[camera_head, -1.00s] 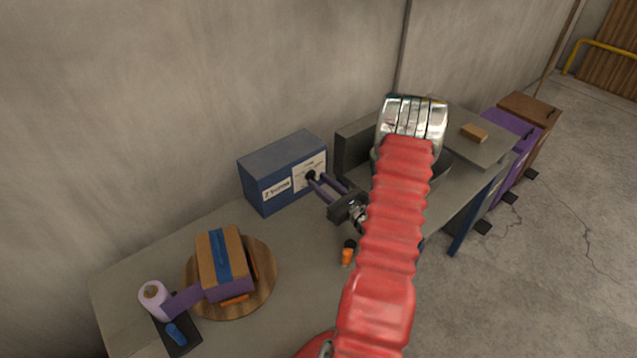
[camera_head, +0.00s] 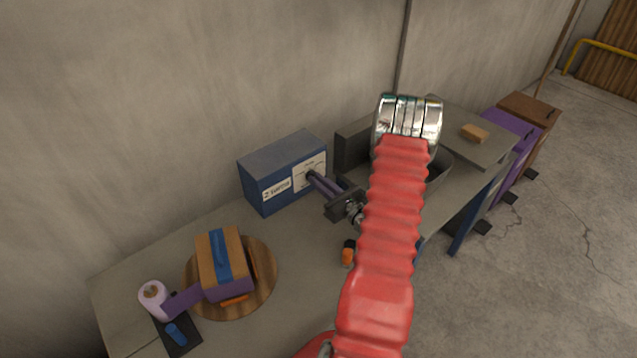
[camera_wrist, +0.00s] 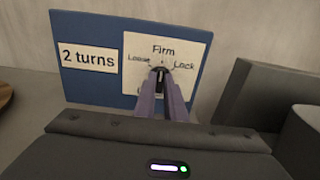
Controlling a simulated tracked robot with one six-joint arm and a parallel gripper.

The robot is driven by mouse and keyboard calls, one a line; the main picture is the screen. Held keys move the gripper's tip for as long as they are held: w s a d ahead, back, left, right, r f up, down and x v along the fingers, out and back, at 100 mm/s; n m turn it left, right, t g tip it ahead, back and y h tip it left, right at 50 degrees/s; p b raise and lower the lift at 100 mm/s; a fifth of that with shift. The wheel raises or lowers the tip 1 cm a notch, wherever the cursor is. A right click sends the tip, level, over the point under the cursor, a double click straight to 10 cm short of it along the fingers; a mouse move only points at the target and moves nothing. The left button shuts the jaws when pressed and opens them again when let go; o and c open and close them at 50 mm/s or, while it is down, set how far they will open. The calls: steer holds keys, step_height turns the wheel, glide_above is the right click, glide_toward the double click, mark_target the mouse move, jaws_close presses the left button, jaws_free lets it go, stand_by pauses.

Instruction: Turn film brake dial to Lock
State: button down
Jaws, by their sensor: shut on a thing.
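The film brake dial (camera_wrist: 160,67) is a small round knob on a white plate (camera_wrist: 191,52) marked Loose, Firm and Lock, on the front of a blue box (camera_head: 284,172). In the wrist view Loose is at its left, Firm above it and Lock at its right. My gripper (camera_head: 311,177) reaches the dial with its two long purple fingers shut on it. The fingers hide much of the dial, so its exact pointer direction cannot be told. A label on the box reads "2 turns" in the wrist view.
A taped cardboard box (camera_head: 226,264) sits on a round wooden turntable (camera_head: 266,285) at the left, with a film roll (camera_head: 154,297) beside it. An orange and black object (camera_head: 348,252) lies on the table below my gripper. A grey bin stands right of the blue box.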

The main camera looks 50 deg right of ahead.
steer(key=shift+a, duration=0.15)
steer(key=shift+m, duration=0.4)
steer(key=m, duration=0.4)
steer(key=shift+d+m, duration=0.2)
steer(key=shift+m, duration=0.2)
steer(key=shift+d+f+m, duration=0.1)
steer(key=shift+m, duration=2.2)
steer(key=c, duration=1.8)
jaws_free()
steer(key=shift+s, duration=0.1)
